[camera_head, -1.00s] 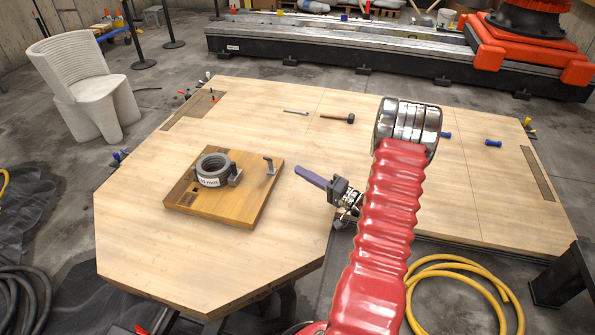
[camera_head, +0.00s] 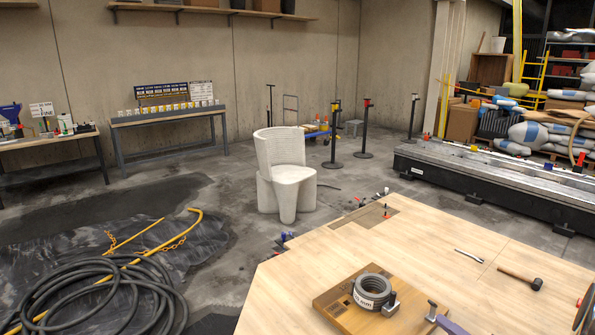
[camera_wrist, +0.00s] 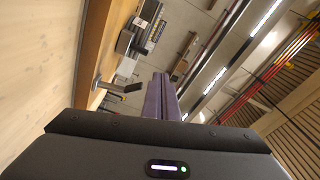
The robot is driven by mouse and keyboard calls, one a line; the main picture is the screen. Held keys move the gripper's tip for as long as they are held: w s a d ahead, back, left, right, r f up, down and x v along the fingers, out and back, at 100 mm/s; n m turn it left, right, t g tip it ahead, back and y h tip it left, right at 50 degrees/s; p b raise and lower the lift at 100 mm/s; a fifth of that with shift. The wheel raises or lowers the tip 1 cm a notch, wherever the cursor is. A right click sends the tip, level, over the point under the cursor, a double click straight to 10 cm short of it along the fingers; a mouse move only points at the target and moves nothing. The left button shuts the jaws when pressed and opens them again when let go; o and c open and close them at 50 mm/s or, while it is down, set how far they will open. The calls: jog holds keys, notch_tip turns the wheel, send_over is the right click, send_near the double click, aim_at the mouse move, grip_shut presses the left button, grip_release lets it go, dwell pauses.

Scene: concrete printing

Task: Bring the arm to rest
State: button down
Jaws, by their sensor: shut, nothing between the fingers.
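My gripper (camera_wrist: 160,82) shows in the wrist view as two purple fingers lying together, with nothing between them. In the head view only a bit of the purple fingers (camera_head: 451,326) shows at the bottom edge, right of the wooden board (camera_head: 335,311) on the worktable. A sliver of my red arm shows at the lower right edge; most of my arm is out of the frame. The fingers appear apart from the board and its small post (camera_head: 431,310).
A grey ring (camera_head: 372,288) sits on the board. A hammer (camera_head: 520,279) and a metal tool (camera_head: 468,256) lie on the pale worktable (camera_head: 300,282). A concrete chair (camera_head: 285,185) stands behind it. Black hoses (camera_head: 95,293) lie on the floor at left.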

jog(key=s+a+r+n+g+y, duration=0.25)
jog(key=a+r+g, duration=0.2)
jog(key=a, duration=0.65)
jog(key=s+a+r+n+g+y, duration=0.15)
jog(key=a+r+n+g, duration=0.35)
jog(key=a, duration=0.6)
jog(key=s+a+g+h, duration=0.4)
jog(key=s+a, duration=0.2)
jog(key=s, duration=0.2)
jog(key=s+r+n+t+h, duration=0.1)
jog(key=s+r+t+h, duration=0.2)
jog(key=s+r+h, duration=0.4)
jog(key=shift+s+r+h, duration=0.2)
jog(key=shift+s+h, duration=0.6)
jog(key=shift+s, duration=0.65)
